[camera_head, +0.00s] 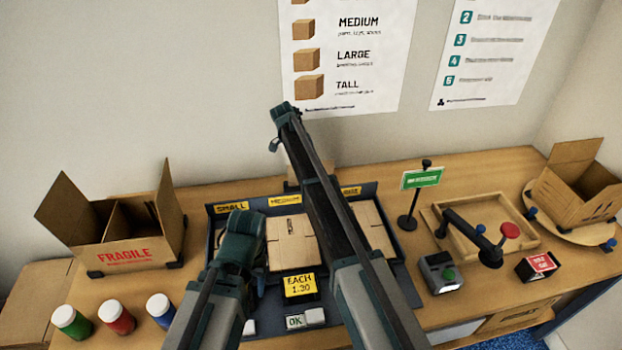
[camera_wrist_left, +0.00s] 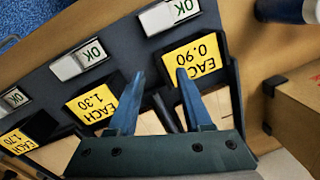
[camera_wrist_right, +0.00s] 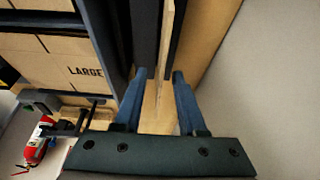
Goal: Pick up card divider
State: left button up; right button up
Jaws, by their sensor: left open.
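A thin tan card sheet, seen edge-on, appears to be the card divider (camera_wrist_right: 163,60). In the right wrist view it stands upright beside a dark rack wall. My right gripper (camera_wrist_right: 160,78) is open, its fingers on either side of the sheet's line; I cannot tell whether they touch it. In the head view my right arm reaches over the rack and its fingers are hard to make out. My left gripper (camera_head: 243,258) is low over the rack's front left; in the left wrist view its fingers (camera_wrist_left: 160,75) are apart and empty, above price labels.
The dark rack (camera_head: 392,246) holds flat cartons. An open FRAGILE box (camera_head: 130,255) and several capped jars (camera_head: 117,318) stand left. A green sign (camera_head: 422,178), wooden tray (camera_head: 515,232), stapler-like tool (camera_head: 470,235) and open carton (camera_head: 575,195) stand right.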

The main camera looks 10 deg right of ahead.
jog(key=shift+f, duration=0.25)
jog(key=shift+c, duration=0.2)
grip_shut()
dwell(1.4)
